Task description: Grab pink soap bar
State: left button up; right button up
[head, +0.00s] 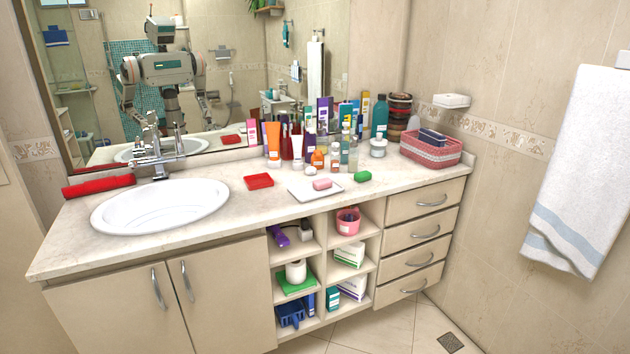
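The pink soap bar (322,184) lies on a white dish (300,191) on the vanity counter, right of the sink and near the front edge. It looks fully exposed from above. A green bar (363,176) lies on the counter just right of the dish. A red item (258,181) lies on the counter to the left of the dish. Neither of my grippers is directly in the head view; only my reflection shows in the mirror, too small to tell the grippers' state.
Several bottles and tubes (273,143) crowd the counter behind the dish. A pink basket (431,149) stands at the right end. The white sink (160,206) and faucet (154,150) are left, with a red rolled item (99,187). Open shelves (325,235) and drawers lie below.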

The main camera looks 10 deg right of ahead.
aim_at(324, 183)
jog(key=i+l+z, duration=0.3)
jog(key=i, duration=0.15)
jog(key=i+z, duration=0.35)
jog(key=i, duration=0.15)
